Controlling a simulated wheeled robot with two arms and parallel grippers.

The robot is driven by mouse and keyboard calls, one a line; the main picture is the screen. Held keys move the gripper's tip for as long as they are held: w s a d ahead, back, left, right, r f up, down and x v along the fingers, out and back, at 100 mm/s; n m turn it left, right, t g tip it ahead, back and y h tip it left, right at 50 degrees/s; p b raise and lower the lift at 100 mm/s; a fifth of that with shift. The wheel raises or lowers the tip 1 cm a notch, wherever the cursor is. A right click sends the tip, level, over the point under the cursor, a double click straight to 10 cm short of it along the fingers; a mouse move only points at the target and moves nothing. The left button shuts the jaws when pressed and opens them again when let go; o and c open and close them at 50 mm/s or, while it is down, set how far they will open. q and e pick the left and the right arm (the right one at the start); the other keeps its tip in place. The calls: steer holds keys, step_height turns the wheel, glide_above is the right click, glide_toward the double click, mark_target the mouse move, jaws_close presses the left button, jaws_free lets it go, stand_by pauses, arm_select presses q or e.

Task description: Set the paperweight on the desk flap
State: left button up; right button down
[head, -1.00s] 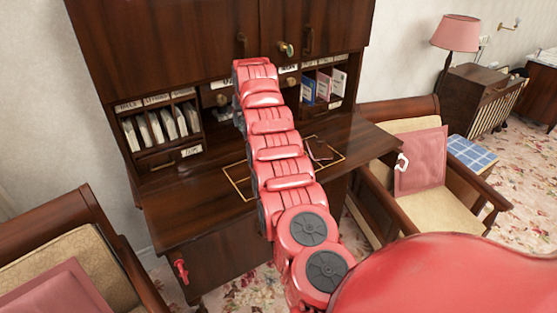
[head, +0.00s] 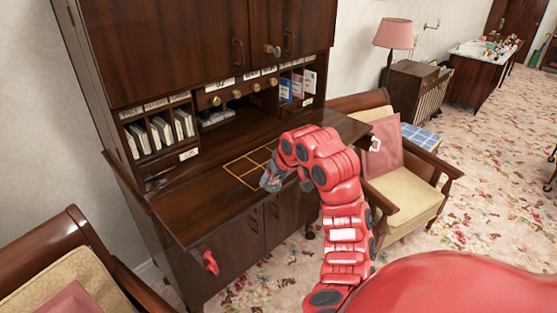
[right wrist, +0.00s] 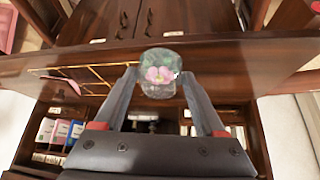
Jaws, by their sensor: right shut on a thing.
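The paperweight (right wrist: 158,74) is a clear glass piece with a pink flower inside. It sits between the fingertips of my right gripper (right wrist: 159,82), which is shut on it. In the head view my right gripper (head: 271,180) is over the front part of the open desk flap (head: 205,205), near a gold-lined grid. The paperweight is small there and partly hidden by the fingers. I cannot tell whether it touches the flap. The flap is dark polished wood; it also crosses the right wrist view (right wrist: 220,62). My left gripper is not in view.
Pigeonholes with envelopes (head: 165,132) and booklets (head: 298,88) stand behind the flap. Armchairs stand left (head: 45,265) and right (head: 405,190). The flap's left part is bare.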

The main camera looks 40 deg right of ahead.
steer(key=w, duration=0.1)
steer(key=w+b, duration=0.1)
steer(key=w, duration=0.1)
steer(key=w+d+f+b, duration=0.1)
steer(key=w, duration=0.1)
steer(key=shift+w+d+f, duration=0.1)
steer(key=w+d+p, duration=0.1)
steer(key=w+p, duration=0.1)
steer(key=w, duration=0.1)
steer(key=w+p, duration=0.1)
steer(key=w, duration=0.2)
steer(key=w+d+p, duration=0.1)
steer(key=w+p, duration=0.1)
steer(key=w, duration=0.1)
steer(key=shift+w+d+p, duration=0.2)
steer(key=shift+d+p, duration=0.15)
steer(key=shift+w+f, duration=0.25)
step_height(320, 180, down, 3)
steer(key=p, duration=0.3)
steer(key=shift+r, duration=0.15)
steer(key=shift+f, duration=0.4)
steer(key=shift+f+b, duration=0.3)
steer(key=shift+b, duration=0.1)
jaws_free()
steer(key=shift+r, duration=0.1)
